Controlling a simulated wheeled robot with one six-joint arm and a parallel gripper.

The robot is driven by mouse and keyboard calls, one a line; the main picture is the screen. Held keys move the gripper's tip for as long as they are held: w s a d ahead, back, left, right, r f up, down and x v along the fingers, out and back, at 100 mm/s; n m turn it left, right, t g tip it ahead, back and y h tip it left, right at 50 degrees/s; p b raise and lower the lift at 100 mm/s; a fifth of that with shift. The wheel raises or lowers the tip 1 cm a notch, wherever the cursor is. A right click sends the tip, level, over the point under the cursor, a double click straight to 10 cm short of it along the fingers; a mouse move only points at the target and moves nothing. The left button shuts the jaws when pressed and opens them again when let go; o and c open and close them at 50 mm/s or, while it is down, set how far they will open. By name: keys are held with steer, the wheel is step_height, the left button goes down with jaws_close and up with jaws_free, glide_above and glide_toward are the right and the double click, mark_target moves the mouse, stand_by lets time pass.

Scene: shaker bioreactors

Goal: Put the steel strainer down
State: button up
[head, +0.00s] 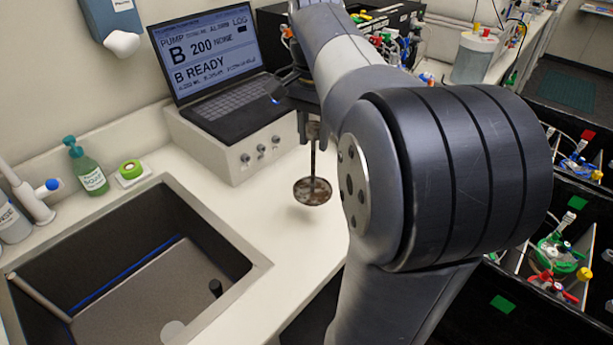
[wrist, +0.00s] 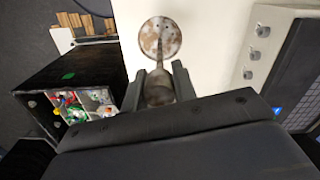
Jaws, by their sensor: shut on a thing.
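The steel strainer (head: 312,191) is a small round disc with brown stains on a thin upright stem. In the head view it hangs below my gripper (head: 312,122), over the white counter (head: 265,207) to the right of the sink. In the wrist view the strainer's disc (wrist: 160,38) shows beyond the fingertips, and my gripper (wrist: 160,80) is shut on its stem. The disc appears a little above the counter, but I cannot tell the exact gap. The upper part of the gripper is partly hidden by my arm in the head view.
A laptop (head: 215,70) stands on a white box with knobs (head: 245,155) behind the strainer. A black crate with coloured fittings (wrist: 75,85) shows in the wrist view.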

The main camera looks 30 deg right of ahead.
mark_target(315, 124)
step_height(315, 124, down, 9)
steer(key=shift+s+r+b, duration=0.1)
steer(key=shift+b, duration=0.2)
steer(key=shift+f, duration=0.2)
steer(key=o, duration=1)
step_height(315, 124, up, 12)
steer(key=shift+r+p, duration=0.2)
steer(key=shift+p, duration=0.45)
